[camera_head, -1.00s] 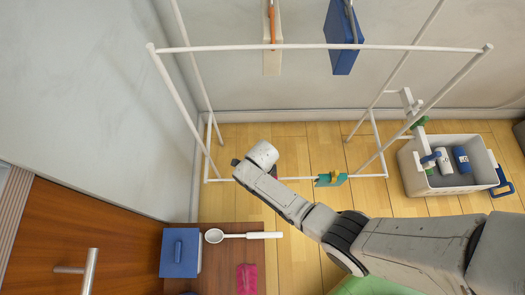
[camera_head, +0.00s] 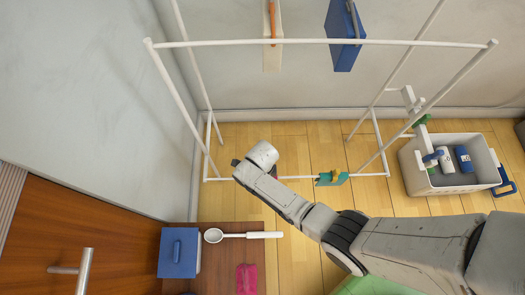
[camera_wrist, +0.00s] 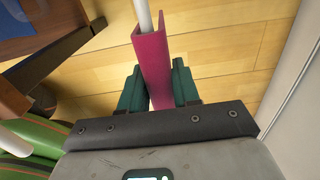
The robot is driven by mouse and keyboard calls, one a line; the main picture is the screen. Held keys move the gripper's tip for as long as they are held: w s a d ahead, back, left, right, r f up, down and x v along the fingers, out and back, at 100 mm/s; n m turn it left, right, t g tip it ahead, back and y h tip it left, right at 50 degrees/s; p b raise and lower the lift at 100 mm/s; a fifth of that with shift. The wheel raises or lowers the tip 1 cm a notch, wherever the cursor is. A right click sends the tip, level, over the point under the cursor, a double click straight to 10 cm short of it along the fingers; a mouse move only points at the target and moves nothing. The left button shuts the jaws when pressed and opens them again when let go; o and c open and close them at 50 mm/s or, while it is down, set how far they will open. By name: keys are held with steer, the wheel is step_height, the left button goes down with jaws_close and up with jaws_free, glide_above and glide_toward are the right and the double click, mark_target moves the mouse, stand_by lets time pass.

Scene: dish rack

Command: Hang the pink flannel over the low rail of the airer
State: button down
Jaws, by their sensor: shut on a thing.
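The pink flannel (camera_wrist: 152,62) is a folded, channel-shaped strip between the teal fingers of my gripper (camera_wrist: 158,88) in the wrist view. The gripper is shut on it. The white low rail (camera_wrist: 143,14) runs into the flannel's far end, with a flannel side on each side of it. Whether the flannel's weight rests on the rail I cannot tell. In the head view the low rail (camera_head: 300,178) crosses the foot of the white airer (camera_head: 320,43). My wrist is over its left part and hides most of the flannel; only a little pink shows beside it.
A teal clip-like thing (camera_head: 333,179) sits on the low rail to the right. A second pink cloth (camera_head: 246,279), a white ladle (camera_head: 240,236) and a blue box (camera_head: 179,253) are on the brown surface. A pale basket (camera_head: 450,180) stands right of the airer.

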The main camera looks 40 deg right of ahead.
steer(key=shift+f, duration=0.15)
steer(key=c, duration=0.7)
jaws_free()
steer(key=shift+c, duration=0.2)
step_height(320, 180, up, 11)
steer(key=p, duration=0.4)
steer(key=shift+f, duration=0.1)
steer(key=s+d+r+n+t, duration=0.1)
steer(key=s+d+r+n, duration=0.3)
steer(key=s+r+n, duration=0.65)
steer(key=s+d+r+n, duration=0.4)
steer(key=s+r+n, duration=0.3)
steer(key=n, duration=0.7)
step_height(320, 180, up, 14)
steer(key=w+p, duration=0.1)
steer(key=p, duration=1.1)
steer(key=shift+f+p, duration=0.2)
steer(key=shift+p, duration=0.15)
